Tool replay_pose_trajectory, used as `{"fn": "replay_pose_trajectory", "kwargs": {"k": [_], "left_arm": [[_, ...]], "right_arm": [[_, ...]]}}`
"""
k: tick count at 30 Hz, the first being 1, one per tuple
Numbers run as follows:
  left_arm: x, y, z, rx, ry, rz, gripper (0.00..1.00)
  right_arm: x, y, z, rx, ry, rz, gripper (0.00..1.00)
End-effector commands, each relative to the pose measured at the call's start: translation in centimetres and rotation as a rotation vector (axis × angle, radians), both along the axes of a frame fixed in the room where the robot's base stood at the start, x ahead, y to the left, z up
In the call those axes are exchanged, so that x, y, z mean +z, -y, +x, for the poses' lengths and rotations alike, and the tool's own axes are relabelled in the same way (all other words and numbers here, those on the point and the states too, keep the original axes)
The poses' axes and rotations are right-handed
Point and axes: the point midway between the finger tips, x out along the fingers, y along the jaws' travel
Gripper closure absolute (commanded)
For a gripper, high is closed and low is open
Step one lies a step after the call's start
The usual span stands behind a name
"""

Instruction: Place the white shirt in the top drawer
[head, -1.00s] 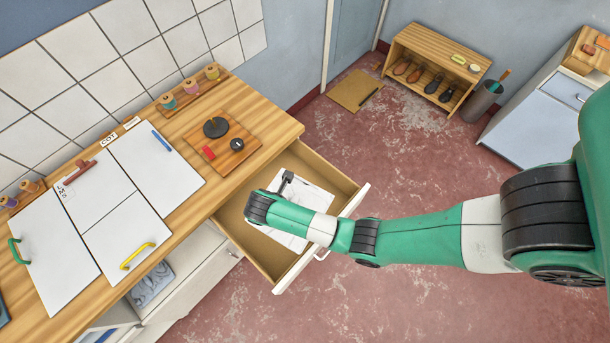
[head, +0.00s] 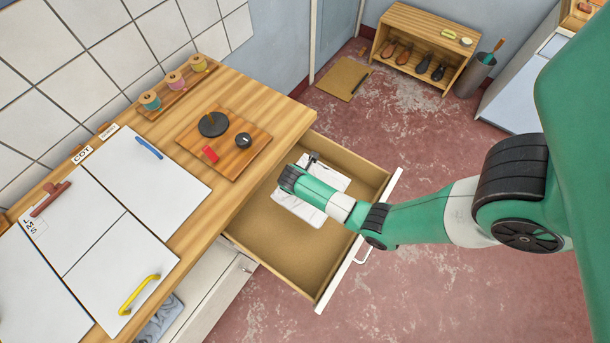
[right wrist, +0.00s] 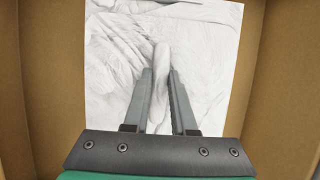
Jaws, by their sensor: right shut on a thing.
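The white shirt (head: 327,178) lies flat and folded inside the open top drawer (head: 275,243), toward the drawer's far end. My right gripper (right wrist: 161,75) reaches down into the drawer, shut on a pinched ridge of the white shirt (right wrist: 112,50). In the head view my right forearm and wrist hide part of the shirt, and the right gripper's tips (head: 308,163) are mostly hidden. My left gripper is not in view.
The wooden counter (head: 215,195) above the drawer holds white boards, a yellow handle (head: 139,294), a wooden board with small items (head: 222,142) and spools (head: 175,82). A shoe rack (head: 424,45) stands at the back. The drawer's near part is bare.

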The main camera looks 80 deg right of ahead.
Motion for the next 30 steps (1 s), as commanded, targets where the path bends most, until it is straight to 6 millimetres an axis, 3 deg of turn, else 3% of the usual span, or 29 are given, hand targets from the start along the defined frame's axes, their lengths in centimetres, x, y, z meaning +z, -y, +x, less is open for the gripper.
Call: {"fn": "replay_pose_trajectory", "kwargs": {"k": [3, 8, 14, 26, 27, 30], "left_arm": [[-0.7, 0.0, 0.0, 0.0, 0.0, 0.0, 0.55], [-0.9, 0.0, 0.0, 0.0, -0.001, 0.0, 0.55], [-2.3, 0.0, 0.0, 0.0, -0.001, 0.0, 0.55], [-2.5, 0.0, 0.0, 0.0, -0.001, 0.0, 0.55], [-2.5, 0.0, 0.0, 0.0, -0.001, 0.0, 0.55], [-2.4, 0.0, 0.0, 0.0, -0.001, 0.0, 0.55]], "right_arm": [[-1.8, 0.0, 0.0, 0.0, 0.001, 0.0, 1.0], [-2.4, 0.0, 0.0, 0.0, 0.001, 0.0, 1.0], [-5.8, 0.0, 0.0, 0.0, 0.0, 0.0, 1.0], [-6.4, 0.0, 0.1, 0.0, 0.002, -0.001, 1.0], [-6.3, 0.0, 0.0, 0.0, 0.002, -0.001, 0.72], [-6.3, 0.0, 0.0, -0.001, 0.001, 0.0, 0.54]]}}
